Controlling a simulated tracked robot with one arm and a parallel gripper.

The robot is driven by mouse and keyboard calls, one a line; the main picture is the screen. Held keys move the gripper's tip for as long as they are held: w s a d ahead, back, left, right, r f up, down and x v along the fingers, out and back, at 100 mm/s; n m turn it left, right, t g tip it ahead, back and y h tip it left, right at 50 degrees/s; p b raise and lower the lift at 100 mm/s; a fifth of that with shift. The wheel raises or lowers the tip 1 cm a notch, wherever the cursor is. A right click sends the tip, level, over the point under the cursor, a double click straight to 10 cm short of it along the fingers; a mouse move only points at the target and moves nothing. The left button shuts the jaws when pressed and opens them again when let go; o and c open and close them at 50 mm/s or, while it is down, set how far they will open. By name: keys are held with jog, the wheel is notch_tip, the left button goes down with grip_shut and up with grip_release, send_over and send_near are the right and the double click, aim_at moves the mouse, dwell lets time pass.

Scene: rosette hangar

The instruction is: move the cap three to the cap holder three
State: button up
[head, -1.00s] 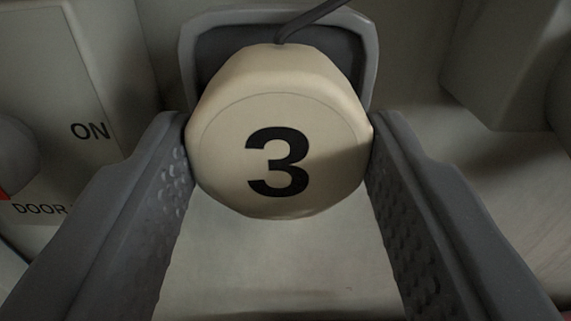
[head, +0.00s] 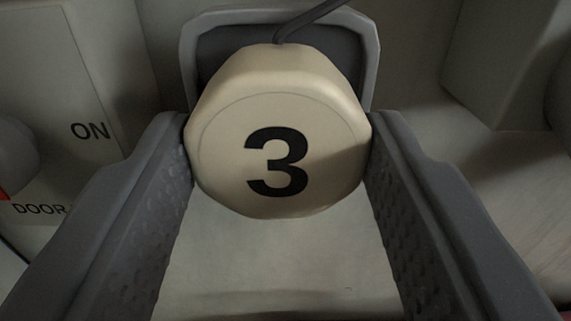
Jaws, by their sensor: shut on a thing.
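The cream cap three (head: 320,190), marked with a black "3", is in the middle of the head view. My gripper (head: 279,150) is shut on it, with one dark grey finger against its left side and the other against its right side. A dark cable (head: 305,22) runs to the cap's top. Behind the cap is a dark recess with a light grey rim (head: 371,60); I cannot tell whether this is cap holder three or whether the cap touches it.
A panel (head: 60,80) with the words "ON" and "DOOR" and a round grey knob (head: 15,155) is at the left. A pale block (head: 500,70) juts out at the upper right. A bare pale surface (head: 280,265) shows below the cap.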

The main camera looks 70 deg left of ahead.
jog(key=shift+w+a, duration=0.15)
jog(key=shift+a, duration=0.25)
dwell(0.3)
jog(key=o, duration=1.4)
jog(key=shift+c, duration=0.2)
